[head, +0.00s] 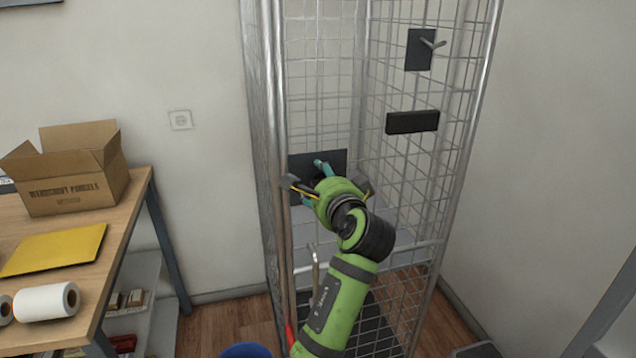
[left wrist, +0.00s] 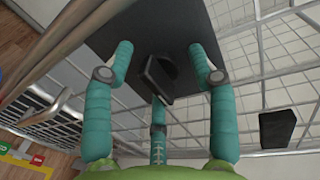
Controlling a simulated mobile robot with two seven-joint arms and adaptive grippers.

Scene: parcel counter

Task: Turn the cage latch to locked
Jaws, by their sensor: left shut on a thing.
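The cage latch is a dark plate (head: 335,160) on the front of the wire cage, with a black turn handle. In the left wrist view the handle (left wrist: 157,80) stands tilted in front of the plate (left wrist: 110,38), between my teal fingers. My left gripper (head: 319,174) is shut on the handle; its fingers also show in the left wrist view (left wrist: 163,72). In the head view the gripper's green body hides most of the handle and part of the plate. My right gripper is not in view.
The cage's wire side (head: 440,185) carries a dark plate with a lever (head: 420,48) and a black block (head: 412,122). A wooden table (head: 125,225) at left holds an open carton (head: 75,185), a yellow envelope (head: 55,248) and a white roll (head: 45,302).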

